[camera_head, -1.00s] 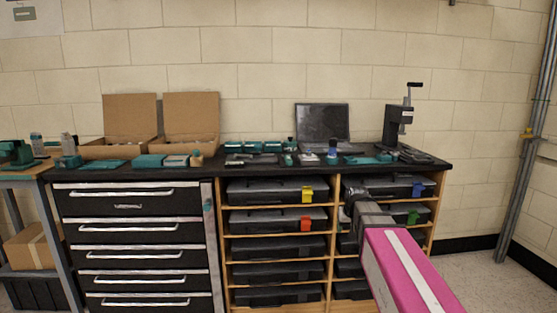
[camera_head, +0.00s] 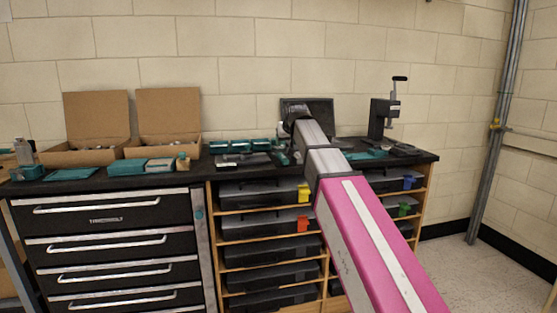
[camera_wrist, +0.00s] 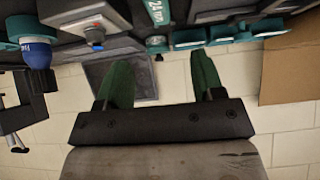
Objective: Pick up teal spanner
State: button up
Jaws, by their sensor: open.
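I cannot make out the teal spanner for certain. Several small teal items lie on the black bench top (camera_head: 425,158), among them a flat teal piece (camera_head: 366,154) right of my arm, too small to identify. In the wrist view, which is upside down, my gripper (camera_wrist: 160,70) has its two green fingers wide apart with nothing between them. The bench edge and its items run along the top of that view, beyond the fingertips. In the head view my arm reaches over the bench and hides part of its middle; the fingers are not visible there.
A dark screen (camera_head: 325,108) stands at the back and also shows in the wrist view (camera_wrist: 146,82). A black lever press (camera_head: 380,117) stands right of it. Open cardboard boxes (camera_head: 97,112) are at the left. Drawers (camera_head: 115,238) and shelved cases (camera_head: 262,225) fill the space below.

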aim_at(282, 155)
jog(key=x, duration=0.4)
jog(key=shift+w+f, duration=0.25)
jog(key=shift+f, duration=0.05)
jog(key=shift+s+f+x, duration=0.1)
jog(key=shift+s+x, duration=0.05)
jog(key=shift+x, duration=1.3)
jog(key=shift+s+f+x, duration=0.1)
jog(key=shift+x, duration=1.35)
grip_shut()
